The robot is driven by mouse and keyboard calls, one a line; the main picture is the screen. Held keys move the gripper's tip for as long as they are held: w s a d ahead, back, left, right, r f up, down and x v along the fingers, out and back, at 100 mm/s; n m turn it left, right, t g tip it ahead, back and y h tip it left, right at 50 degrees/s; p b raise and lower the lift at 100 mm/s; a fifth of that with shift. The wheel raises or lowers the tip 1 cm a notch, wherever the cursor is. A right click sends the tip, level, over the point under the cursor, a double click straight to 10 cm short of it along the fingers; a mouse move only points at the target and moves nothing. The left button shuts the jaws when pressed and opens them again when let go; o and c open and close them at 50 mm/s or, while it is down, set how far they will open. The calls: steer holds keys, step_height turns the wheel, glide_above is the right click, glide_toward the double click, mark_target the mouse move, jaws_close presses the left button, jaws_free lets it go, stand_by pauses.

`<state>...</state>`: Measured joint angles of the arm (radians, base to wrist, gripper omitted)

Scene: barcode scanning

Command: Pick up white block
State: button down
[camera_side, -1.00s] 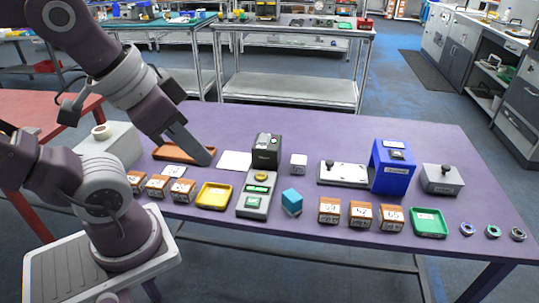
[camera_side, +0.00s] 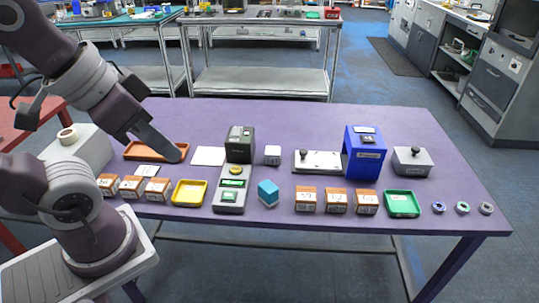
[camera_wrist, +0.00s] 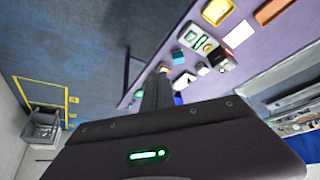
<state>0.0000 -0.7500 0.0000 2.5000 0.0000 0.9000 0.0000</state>
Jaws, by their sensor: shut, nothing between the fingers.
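The white block (camera_side: 272,155) is a small pale cube standing on the purple table, just right of the dark boxy device, in the side view. My gripper (camera_side: 176,155) is shut and empty. It points down and right at the right end of the orange-brown tray (camera_side: 150,150), well left of the white block. I cannot tell whether it touches the tray. In the wrist view my gripper's dark fingers (camera_wrist: 157,92) show close together.
The dark device (camera_side: 240,145) and a flat white sheet (camera_side: 208,156) lie between my gripper and the block. A blue block (camera_side: 268,192) stands in front. A white plate (camera_side: 316,162) and blue stand (camera_side: 364,155) are to the right. Brown boxes (camera_side: 335,200) line the front.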

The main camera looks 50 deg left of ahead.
steer(key=c, duration=2.2)
jaws_free()
steer(key=c, duration=0.6)
jaws_free()
steer(key=shift+c, duration=0.2)
steer(key=m+g+h, duration=0.1)
steer(key=m+g, duration=0.4)
steer(key=m, duration=0.4)
glide_above(272, 150)
step_height(272, 150, down, 25)
steer(key=shift+s+a, duration=0.1)
steer(key=f, duration=0.7)
steer(key=shift+d, duration=0.2)
